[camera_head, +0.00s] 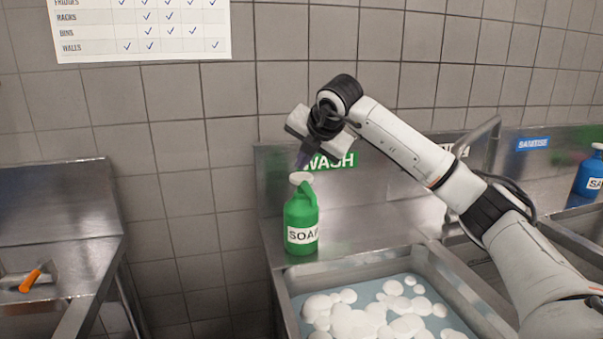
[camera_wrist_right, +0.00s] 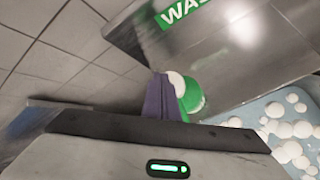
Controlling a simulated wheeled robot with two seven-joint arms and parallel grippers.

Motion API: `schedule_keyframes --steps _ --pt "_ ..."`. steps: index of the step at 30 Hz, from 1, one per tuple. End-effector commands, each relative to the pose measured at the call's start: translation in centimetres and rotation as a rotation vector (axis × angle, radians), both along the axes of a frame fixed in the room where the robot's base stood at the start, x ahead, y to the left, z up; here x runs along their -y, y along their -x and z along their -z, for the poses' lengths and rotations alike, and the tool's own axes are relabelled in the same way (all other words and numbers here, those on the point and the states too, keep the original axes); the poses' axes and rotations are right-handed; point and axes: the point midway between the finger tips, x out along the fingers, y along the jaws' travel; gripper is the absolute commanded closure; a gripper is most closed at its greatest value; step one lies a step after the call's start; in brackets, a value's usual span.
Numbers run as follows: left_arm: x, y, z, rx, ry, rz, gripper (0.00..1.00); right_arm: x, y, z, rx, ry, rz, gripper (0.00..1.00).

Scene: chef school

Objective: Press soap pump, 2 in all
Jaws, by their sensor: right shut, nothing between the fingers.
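A green soap bottle (camera_head: 301,217) with a white pump top (camera_head: 300,178) and a "SOAP" label stands upright on the steel ledge behind the wash sink. My right gripper (camera_head: 303,160) is shut and empty, pointing down just above the pump top. Whether the fingertips touch the pump I cannot tell. In the right wrist view the shut purple fingers (camera_wrist_right: 163,98) cover part of the white pump top (camera_wrist_right: 177,84) and the green bottle (camera_wrist_right: 192,95). My left gripper is not in view.
The wash sink (camera_head: 283,298) holds water and white foam in front of the bottle. A green "WASH" sign (camera_head: 335,161) is on the backsplash behind. A blue bottle (camera_head: 590,176) stands far right. An orange-handled tool (camera_head: 33,277) lies on the left counter.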

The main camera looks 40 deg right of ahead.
Motion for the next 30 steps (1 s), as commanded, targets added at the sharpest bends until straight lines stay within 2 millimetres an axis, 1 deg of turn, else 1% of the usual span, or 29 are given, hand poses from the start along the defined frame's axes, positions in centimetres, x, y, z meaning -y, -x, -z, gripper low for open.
schedule_keyframes --steps 8,11,18,24,30 --pt "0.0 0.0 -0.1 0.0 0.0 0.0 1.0 0.0 0.0 -0.2 0.002 0.0 0.0 1.0" --pt "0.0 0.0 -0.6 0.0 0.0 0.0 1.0 0.0 0.0 -0.8 0.003 0.0 0.001 1.0" --pt "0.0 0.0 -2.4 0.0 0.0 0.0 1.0 0.0 -0.1 -3.2 0.004 0.0 0.0 1.0" --pt "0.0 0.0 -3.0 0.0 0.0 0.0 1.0 0.0 -0.1 -5.0 0.005 0.0 0.0 1.0" --pt "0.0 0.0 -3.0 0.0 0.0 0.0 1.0 0.0 0.0 -5.1 0.003 0.0 0.001 1.0"
